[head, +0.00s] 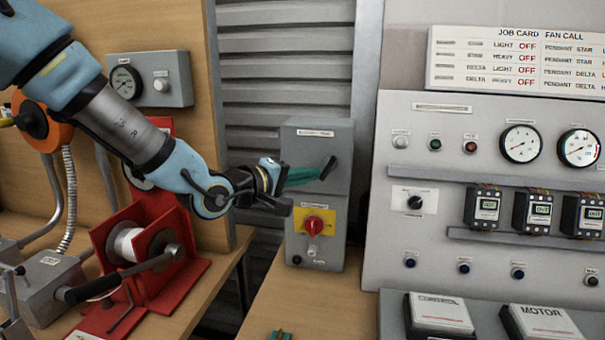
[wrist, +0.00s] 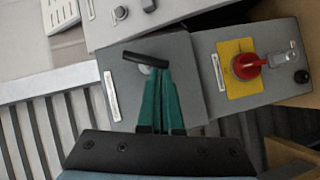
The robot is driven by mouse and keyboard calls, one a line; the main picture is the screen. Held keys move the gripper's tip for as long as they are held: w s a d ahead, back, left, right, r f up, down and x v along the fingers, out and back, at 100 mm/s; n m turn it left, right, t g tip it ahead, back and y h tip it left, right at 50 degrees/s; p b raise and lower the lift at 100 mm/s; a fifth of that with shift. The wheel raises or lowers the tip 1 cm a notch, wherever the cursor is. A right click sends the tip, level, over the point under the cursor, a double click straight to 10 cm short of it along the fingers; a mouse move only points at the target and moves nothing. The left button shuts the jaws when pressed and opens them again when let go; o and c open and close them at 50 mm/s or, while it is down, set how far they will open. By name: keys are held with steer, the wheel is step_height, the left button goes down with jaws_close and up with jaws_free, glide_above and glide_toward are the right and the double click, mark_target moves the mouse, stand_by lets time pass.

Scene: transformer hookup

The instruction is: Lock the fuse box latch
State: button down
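The fuse box (head: 312,150) is a grey box with a black bar latch handle (head: 328,167) on its upper cover. The handle slants up to the right in the head view. In the wrist view the latch handle (wrist: 145,57) lies across, near the fingertips. My gripper (head: 316,172) reaches in from the left with its teal fingers pointing at the handle. In the wrist view my gripper (wrist: 157,72) has its fingers close together, with their tips at the right half of the handle. I cannot tell whether they touch it. Nothing shows between the fingers.
A red rotary switch (head: 314,224) on a yellow plate sits on the box below the latch. A grey panel (head: 470,140) with gauges and buttons stands to the right. A red winch-like stand (head: 150,245) is at the left. The wooden bench (head: 300,305) before the box is mostly clear.

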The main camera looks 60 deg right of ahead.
steer(key=shift+s+f+n+g+h+b, duration=0.2)
steer(key=shift+f+n+h+b, duration=0.15)
steer(key=shift+n, duration=0.3)
steer(key=shift+s+f+n+g+h+b, duration=0.1)
steer(key=shift+f+n+g+h+b, duration=0.15)
steer(key=shift+n+h+b, duration=0.3)
steer(key=shift+d+n, duration=0.1)
steer(key=shift+n, duration=0.2)
